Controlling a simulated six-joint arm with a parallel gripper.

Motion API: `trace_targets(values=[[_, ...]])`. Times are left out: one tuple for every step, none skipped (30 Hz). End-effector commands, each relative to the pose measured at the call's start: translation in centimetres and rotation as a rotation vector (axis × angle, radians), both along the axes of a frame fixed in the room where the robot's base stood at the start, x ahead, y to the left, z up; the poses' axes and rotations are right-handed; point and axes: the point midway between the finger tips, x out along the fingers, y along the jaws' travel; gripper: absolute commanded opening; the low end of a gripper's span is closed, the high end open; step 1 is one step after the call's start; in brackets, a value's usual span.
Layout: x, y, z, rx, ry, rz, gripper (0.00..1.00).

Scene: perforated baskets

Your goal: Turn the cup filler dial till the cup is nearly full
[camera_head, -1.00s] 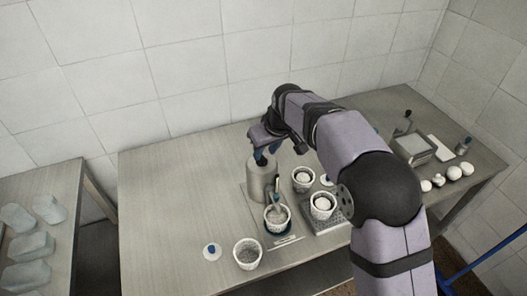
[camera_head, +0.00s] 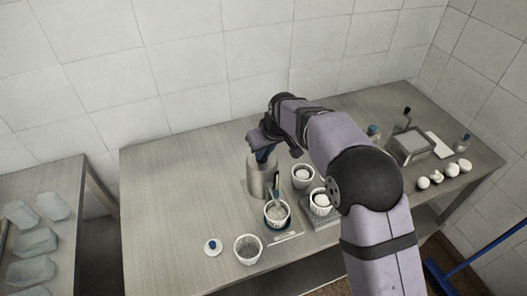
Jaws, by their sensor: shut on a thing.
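The cup filler (camera_head: 262,180) is a grey metal cylinder with a spout at its front, standing near the middle of the table. A white perforated cup (camera_head: 277,213) sits under the spout on a dark blue ring-like base, with greyish contents visible inside; the exact level is too small to tell.
Two filled cups (camera_head: 303,176) (camera_head: 321,202) stand right of the filler, close to my arm. A metal box (camera_head: 410,145) and several white balls (camera_head: 437,177) are at the right. The table's left part is clear.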

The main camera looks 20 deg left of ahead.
Motion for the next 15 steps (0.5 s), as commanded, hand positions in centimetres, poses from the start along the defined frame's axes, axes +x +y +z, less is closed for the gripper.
trace_targets(values=[[-0.01,0.0,0.03,0.0,0.0,-0.002,0.0],[-0.02,0.0,0.03,-0.001,-0.001,-0.006,0.0],[-0.04,0.02,0.03,0.0,-0.001,-0.011,0.0],[-0.05,0.03,0.03,0.0,0.0,-0.017,0.0],[-0.06,0.05,0.03,0.0,0.0,-0.024,0.0],[-0.09,0.07,0.03,0.0,0.0,-0.035,0.0],[-0.1,0.07,0.03,-0.001,-0.001,-0.045,0.0],[-0.12,0.09,0.02,0.0,-0.001,-0.056,0.0],[-0.14,0.13,0.02,0.0,-0.001,-0.074,0.0],[-0.16,0.14,0.02,-0.001,-0.001,-0.089,0.0],[-0.16,0.15,0.01,-0.001,-0.001,-0.107,0.0],[-0.18,0.18,0.0,0.0,-0.001,-0.131,0.0],[-0.18,0.19,-0.01,-0.001,-0.001,-0.151,0.0],[-0.21,0.21,-0.02,0.0,-0.001,-0.173,0.0],[-0.24,0.26,-0.03,-0.001,-0.001,-0.204,0.0]])
